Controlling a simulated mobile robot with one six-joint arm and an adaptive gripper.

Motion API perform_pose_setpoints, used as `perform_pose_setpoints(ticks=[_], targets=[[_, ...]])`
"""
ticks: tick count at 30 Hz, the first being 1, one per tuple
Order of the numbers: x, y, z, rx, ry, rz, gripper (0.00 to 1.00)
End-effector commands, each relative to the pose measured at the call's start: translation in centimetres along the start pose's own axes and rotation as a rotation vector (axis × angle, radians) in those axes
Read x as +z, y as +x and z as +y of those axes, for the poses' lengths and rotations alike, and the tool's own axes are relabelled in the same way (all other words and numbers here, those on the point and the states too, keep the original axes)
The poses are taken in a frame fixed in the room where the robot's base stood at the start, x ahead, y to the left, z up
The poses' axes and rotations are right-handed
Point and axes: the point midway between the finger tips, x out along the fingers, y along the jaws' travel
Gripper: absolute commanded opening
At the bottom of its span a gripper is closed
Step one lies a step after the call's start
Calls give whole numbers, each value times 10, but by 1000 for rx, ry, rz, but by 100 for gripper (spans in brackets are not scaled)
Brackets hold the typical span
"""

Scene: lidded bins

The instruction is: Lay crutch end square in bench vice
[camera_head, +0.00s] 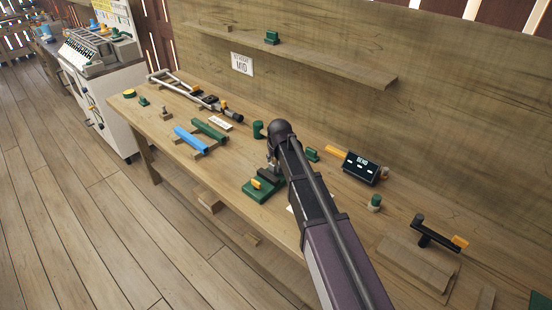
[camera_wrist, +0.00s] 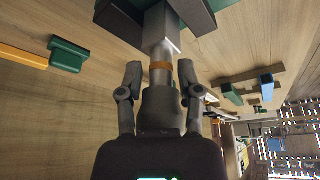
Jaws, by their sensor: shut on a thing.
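The bench vice (camera_head: 262,190), a green base with dark jaws and a yellow part, stands at the bench's front edge. My gripper (camera_head: 273,160) is over it, partly hidden by my arm in the head view. In the wrist view, my gripper (camera_wrist: 160,78) is shut on the crutch end (camera_wrist: 161,40), a grey tube with an orange band and a darker lower part. The tube's far end reaches the dark and green vice (camera_wrist: 197,12) at the top of the view. Whether it lies square or touches both jaws, I cannot tell.
A crutch-like frame (camera_head: 185,88) lies at the back left of the bench. Blue (camera_head: 190,140) and green (camera_head: 210,129) bars lie left of the vice. A dark display box (camera_head: 361,168) and a black T-shaped tool (camera_head: 434,234) are to the right.

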Motion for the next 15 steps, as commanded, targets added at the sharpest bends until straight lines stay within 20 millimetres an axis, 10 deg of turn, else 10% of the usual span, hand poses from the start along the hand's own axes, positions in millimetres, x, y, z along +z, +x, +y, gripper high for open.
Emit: perform_pose_setpoints(ticks=[15], targets=[[2,4,0,0,0,0,0]])
